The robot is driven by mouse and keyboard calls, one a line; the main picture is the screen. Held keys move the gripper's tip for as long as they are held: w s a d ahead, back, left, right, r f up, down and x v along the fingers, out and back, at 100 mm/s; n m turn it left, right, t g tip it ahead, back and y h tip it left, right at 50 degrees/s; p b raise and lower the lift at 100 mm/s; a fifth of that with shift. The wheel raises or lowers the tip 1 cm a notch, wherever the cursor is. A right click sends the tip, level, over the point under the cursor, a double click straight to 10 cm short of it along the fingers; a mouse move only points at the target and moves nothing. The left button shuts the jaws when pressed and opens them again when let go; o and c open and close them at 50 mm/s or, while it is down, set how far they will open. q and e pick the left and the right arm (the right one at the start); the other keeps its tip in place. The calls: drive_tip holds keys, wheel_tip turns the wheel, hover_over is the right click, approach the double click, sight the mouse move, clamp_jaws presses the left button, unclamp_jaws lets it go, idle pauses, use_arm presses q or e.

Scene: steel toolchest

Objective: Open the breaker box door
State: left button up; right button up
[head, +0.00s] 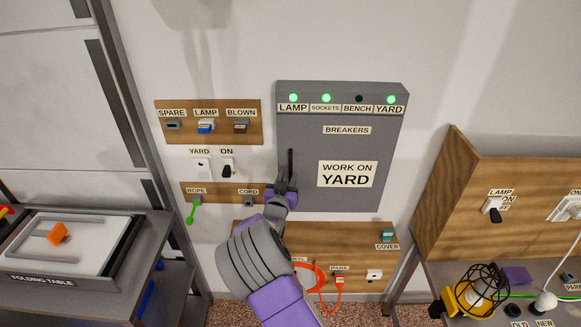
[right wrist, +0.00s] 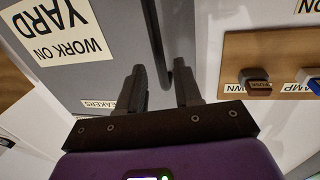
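The grey breaker box (head: 300,195) hangs on the wall, and its door looks shut. The door carries the labels BREAKERS and WORK ON YARD. A dark vertical bar handle (head: 290,163) is near the door's left edge. My right gripper (head: 283,183) is at the lower part of this handle. In the right wrist view, its fingers (right wrist: 160,88) are apart and the handle (right wrist: 155,40) runs down between them, with no clear contact. The gripper hides the handle's lower end in the head view. My left gripper is not in view.
Wooden panels with a SPARE, LAMP and BLOWN row (head: 207,122) and a ROPE and CORD row (head: 225,194) are left of the box. A lower wooden panel (head: 350,262) is beneath it. A folding table (head: 70,245) is at left, a caged lamp (head: 480,288) at right.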

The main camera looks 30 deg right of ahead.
sight(290, 171)
drive_tip(key=shift+p+x, duration=0.4)
drive_tip(key=shift+x, duration=2.1)
clamp_jaws()
